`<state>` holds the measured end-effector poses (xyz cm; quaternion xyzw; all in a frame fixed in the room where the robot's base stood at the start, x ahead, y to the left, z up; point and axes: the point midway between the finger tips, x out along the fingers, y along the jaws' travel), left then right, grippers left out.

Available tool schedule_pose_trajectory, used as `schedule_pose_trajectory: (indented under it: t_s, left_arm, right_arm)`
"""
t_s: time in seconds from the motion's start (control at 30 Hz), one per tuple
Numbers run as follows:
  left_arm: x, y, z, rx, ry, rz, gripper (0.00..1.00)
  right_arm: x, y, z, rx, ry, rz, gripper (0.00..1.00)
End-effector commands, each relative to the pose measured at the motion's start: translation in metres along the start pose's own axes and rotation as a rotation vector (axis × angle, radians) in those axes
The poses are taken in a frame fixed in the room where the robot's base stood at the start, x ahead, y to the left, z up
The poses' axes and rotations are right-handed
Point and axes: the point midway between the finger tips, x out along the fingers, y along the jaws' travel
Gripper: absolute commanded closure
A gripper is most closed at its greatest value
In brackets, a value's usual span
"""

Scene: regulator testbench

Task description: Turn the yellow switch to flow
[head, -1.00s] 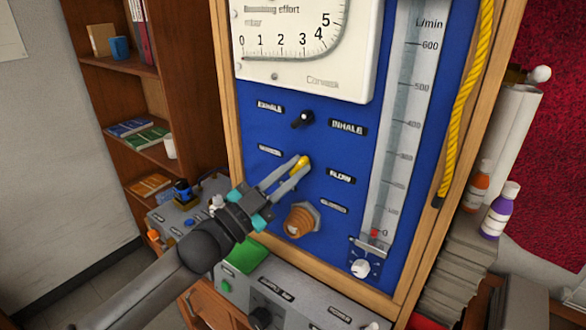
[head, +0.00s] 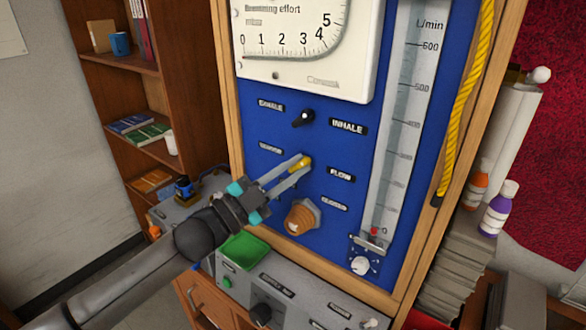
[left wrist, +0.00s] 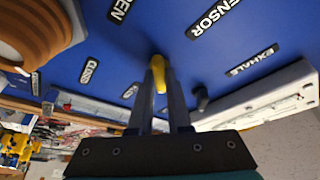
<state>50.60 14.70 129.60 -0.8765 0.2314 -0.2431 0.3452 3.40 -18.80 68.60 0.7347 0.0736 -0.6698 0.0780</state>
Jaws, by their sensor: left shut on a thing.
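The yellow switch (head: 305,162) is on the blue panel (head: 318,215), between the sensor label (head: 270,148) on its left and the FLOW label (head: 340,175) on its right. My left gripper (head: 298,166) is shut on the switch, its two grey fingers on either side of it. The left wrist view also shows the yellow switch (left wrist: 158,76) between the fingertips of my left gripper (left wrist: 160,88). The fingers cover part of the switch, so which label it points at is hard to tell. My right gripper is out of view.
A black switch (head: 302,118) sits above, between EXHALE and INHALE labels. An orange-brown knob (head: 301,216) sticks out just below my fingers. A flow tube (head: 402,130) runs up the panel's right side. A grey control box (head: 285,290) stands below.

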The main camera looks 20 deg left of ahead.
Motion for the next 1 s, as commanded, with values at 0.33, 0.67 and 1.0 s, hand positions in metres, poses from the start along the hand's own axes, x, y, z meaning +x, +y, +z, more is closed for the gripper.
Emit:
schedule_pose_trajectory:
  t_s: [0.33, 0.67, 1.0]
  left_arm:
    - [0.000, 0.000, 0.000, 0.002, 0.000, 0.000, 0.54]
    - [-0.005, 0.000, 0.001, 0.000, 0.000, 0.000, 0.54]
    - [-0.049, 0.002, 0.002, -0.001, -0.002, 0.002, 0.54]
  right_arm:
    - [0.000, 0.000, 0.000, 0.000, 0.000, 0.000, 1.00]
    - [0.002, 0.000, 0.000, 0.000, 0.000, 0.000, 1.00]
    - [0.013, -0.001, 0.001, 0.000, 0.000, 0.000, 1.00]
